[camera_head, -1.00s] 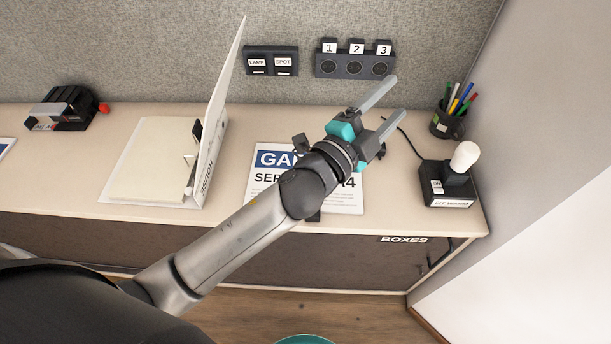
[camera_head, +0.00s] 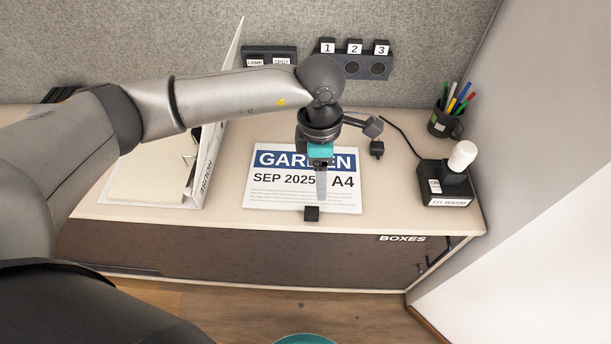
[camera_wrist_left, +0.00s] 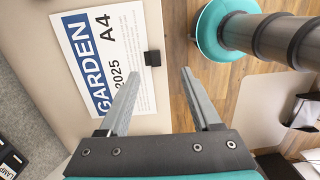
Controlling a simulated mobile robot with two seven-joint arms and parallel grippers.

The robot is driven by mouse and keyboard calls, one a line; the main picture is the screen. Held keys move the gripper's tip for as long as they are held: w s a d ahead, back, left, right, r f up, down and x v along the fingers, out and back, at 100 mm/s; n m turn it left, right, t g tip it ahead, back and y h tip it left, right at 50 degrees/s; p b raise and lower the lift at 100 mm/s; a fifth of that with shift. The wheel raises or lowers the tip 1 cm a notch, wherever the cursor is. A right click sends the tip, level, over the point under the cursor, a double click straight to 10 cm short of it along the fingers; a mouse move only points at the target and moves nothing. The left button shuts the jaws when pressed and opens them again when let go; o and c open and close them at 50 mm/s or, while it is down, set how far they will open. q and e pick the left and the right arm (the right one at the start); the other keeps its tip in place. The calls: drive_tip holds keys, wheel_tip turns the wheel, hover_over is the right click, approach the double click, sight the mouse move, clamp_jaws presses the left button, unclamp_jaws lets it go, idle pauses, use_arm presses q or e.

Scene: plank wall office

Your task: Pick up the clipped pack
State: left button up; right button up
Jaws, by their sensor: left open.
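The clipped pack (camera_head: 270,193) is a white A4 stack headed GARDEN SEP 2025, lying flat on the desk. Its black clip (camera_head: 312,213) grips the front edge, near the desk's front. My left gripper (camera_head: 321,198) hangs over the pack, fingers pointing toward the clip. In the left wrist view the gripper (camera_wrist_left: 158,82) is open and empty, with the clip (camera_wrist_left: 152,58) beyond and between its fingertips. The pack (camera_wrist_left: 98,45) lies on the left there, partly hidden by one finger. My right gripper is in neither view.
An open ring binder (camera_head: 150,178) marked HOUSE stands left of the pack. A black box with a white bulb (camera_head: 462,156) and a pen cup (camera_head: 440,123) are at the right. The desk is clear between pack and box.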

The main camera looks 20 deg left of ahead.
use_arm(q)
drive_tip(key=a+f, duration=0.1)
drive_tip(key=a, duration=0.1)
drive_tip(key=b, duration=0.1)
hover_over(313, 212)
drive_tip(key=shift+y, duration=0.4)
wheel_tip(313, 212, down, 8)
drive_tip(key=shift+a+f, duration=0.1)
drive_tip(key=shift+s+f+b, duration=0.1)
drive_tip(key=shift+f+b, duration=0.4)
drive_tip(key=shift+f, duration=2.45)
clamp_jaws()
drive_tip(key=shift+r, duration=0.1)
